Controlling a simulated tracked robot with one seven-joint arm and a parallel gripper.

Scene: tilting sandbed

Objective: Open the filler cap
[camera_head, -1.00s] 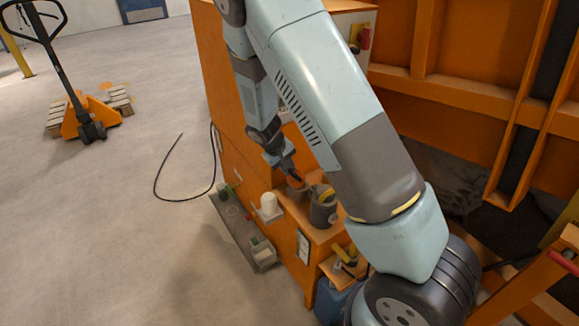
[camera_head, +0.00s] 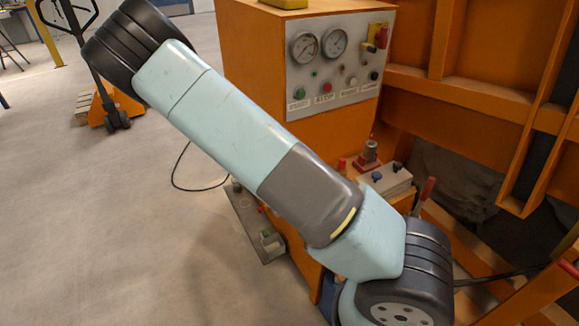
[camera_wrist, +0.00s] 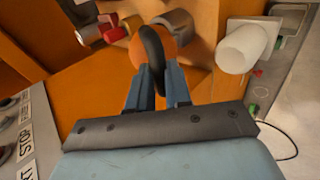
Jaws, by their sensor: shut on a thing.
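In the wrist view my gripper (camera_wrist: 156,72) is shut on a round orange piece with a dark curved band (camera_wrist: 153,44). The band stands upright between the fingertips, and orange shows on both sides of it. I cannot tell for certain whether this is the filler cap, or whether it is clear of the surface behind it. A grey cylindrical cup (camera_wrist: 178,25) is just beyond it. In the head view my arm hides my gripper and the held piece.
A white cylinder (camera_wrist: 245,48) stands right of my gripper in the wrist view. Red fittings (camera_wrist: 90,36) are at upper left. The orange cabinet (camera_head: 262,75) carries a gauge panel (camera_head: 330,65). A pallet jack (camera_head: 112,112) stands left on open floor.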

